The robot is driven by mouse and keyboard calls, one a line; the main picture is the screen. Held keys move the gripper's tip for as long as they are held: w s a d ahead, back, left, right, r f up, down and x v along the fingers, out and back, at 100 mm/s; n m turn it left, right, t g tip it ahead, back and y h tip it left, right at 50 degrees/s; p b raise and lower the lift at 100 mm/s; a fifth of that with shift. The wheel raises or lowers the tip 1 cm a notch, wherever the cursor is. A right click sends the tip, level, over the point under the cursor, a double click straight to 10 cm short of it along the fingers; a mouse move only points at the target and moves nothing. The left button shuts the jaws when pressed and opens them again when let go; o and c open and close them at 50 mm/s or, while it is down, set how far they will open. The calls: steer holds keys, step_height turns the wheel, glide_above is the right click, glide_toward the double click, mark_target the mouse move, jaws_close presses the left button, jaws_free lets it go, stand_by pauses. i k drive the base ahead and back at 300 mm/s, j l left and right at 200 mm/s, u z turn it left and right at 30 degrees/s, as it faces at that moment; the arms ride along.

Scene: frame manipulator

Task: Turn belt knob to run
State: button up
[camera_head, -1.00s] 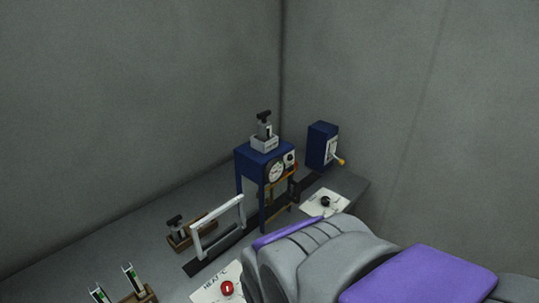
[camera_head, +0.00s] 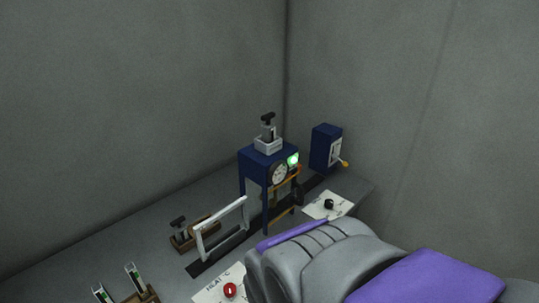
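A small black knob (camera_head: 329,204) sits on a white panel (camera_head: 318,212) at the right of the bench; this looks like the belt knob. Its label is too small to read and its pointing direction is unclear. The dark belt strip (camera_head: 233,243) runs along the bench under a blue stand (camera_head: 264,158). A lamp (camera_head: 293,160) on the stand glows green beside a round dial (camera_head: 279,173). My grey and purple arm covers the lower right, just in front of the knob panel. My gripper is not visible; the arm hides whatever lies behind it.
A blue box (camera_head: 325,145) with an orange-tipped lever stands at the back right. A white frame (camera_head: 222,228) spans the belt. Wooden holders (camera_head: 200,233) stand left. Walls close behind.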

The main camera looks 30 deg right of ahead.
mark_target(328, 204)
steer(key=z, duration=1.3)
steer(key=i+l, duration=0.1)
steer(key=i, duration=0.2)
steer(key=i+u, duration=0.1)
steer(key=i, duration=0.25)
steer(key=l, duration=0.05)
